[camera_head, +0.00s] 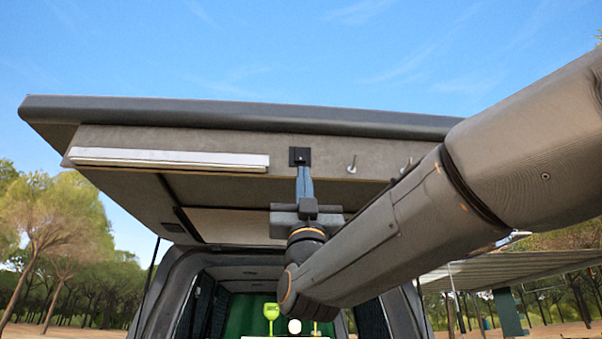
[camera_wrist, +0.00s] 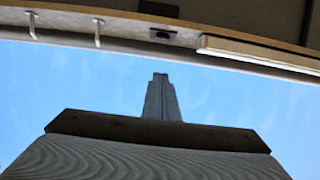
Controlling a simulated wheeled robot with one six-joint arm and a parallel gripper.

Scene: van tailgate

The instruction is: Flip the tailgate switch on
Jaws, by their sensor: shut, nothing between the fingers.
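The tailgate switch is a small black square plate (camera_head: 300,156) on the grey inner panel of the raised tailgate (camera_head: 230,142). In the wrist view the switch (camera_wrist: 162,35) shows as a small dark block on the panel. My gripper (camera_head: 304,172) points up at it, its fingers shut and empty. In the head view the fingertips overlap the switch's lower edge. In the wrist view the fingertips (camera_wrist: 160,77) stand apart from the switch, with sky between. The rocker's position is too small to tell.
A long white light bar (camera_head: 170,159) is beside the switch, at its left in the head view. Two hooks (camera_head: 352,164) are at its right. The van's open rear (camera_head: 240,290) is below, with a lime-green item (camera_head: 271,313) inside. An awning (camera_head: 510,268) stands at right.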

